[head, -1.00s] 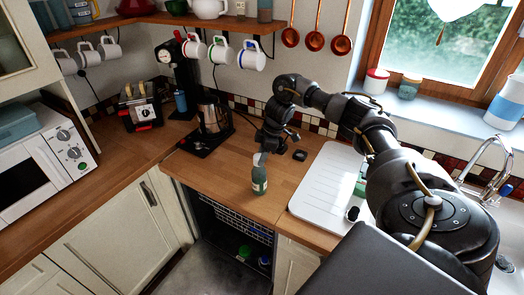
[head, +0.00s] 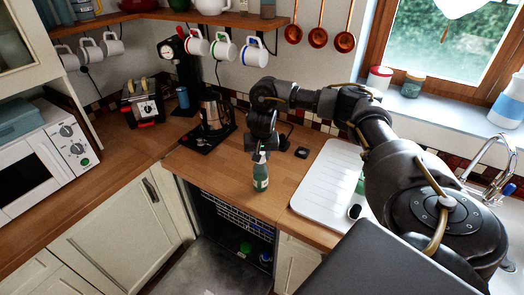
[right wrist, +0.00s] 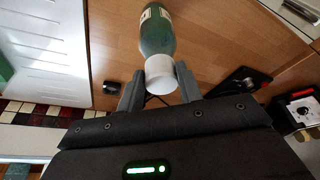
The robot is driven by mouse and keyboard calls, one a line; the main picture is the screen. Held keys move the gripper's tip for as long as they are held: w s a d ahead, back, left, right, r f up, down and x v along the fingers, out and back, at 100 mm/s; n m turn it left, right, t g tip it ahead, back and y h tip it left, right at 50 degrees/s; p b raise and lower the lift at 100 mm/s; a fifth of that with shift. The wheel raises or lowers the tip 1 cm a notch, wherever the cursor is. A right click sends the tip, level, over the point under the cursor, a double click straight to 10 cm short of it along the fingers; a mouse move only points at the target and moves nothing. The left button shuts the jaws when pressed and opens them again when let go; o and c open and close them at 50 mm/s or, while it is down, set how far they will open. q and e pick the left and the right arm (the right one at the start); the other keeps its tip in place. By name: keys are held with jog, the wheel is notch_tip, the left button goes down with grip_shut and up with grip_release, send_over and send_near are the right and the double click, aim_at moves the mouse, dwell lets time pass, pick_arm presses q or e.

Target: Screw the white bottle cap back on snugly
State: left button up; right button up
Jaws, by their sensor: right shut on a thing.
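A green bottle (head: 261,180) with a pale label stands upright on the wooden counter, near its front edge. Its white cap (right wrist: 161,74) is at the mouth of the bottle in the right wrist view, where the bottle's green body (right wrist: 156,30) shows beyond it. I cannot tell how tightly the cap sits. My right gripper (right wrist: 160,86) is shut on the white cap, one finger on each side. In the head view the right gripper (head: 262,150) is above the bottle and hides most of the cap. My left gripper is not in view.
A coffee maker (head: 212,112) stands left of the bottle. A white drainboard (head: 325,180) lies to the right and a small dark object (head: 301,153) behind. Below the counter edge, an open dishwasher rack (head: 235,222) shows. Mugs hang above.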

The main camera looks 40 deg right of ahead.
jog(key=shift+s+a+m+p, duration=0.1)
jog(key=shift+s+m+p, duration=0.05)
jog(key=shift+m+p, duration=0.3)
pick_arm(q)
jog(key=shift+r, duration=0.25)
pick_arm(e)
jog(key=shift+f+m+h, duration=0.2)
jog(key=shift+m+h, duration=0.1)
jog(key=shift+m, duration=0.15)
jog(key=o, duration=0.9)
jog(key=shift+c, duration=0.2)
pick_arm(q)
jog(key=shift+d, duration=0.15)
pick_arm(e)
jog(key=o, duration=0.3)
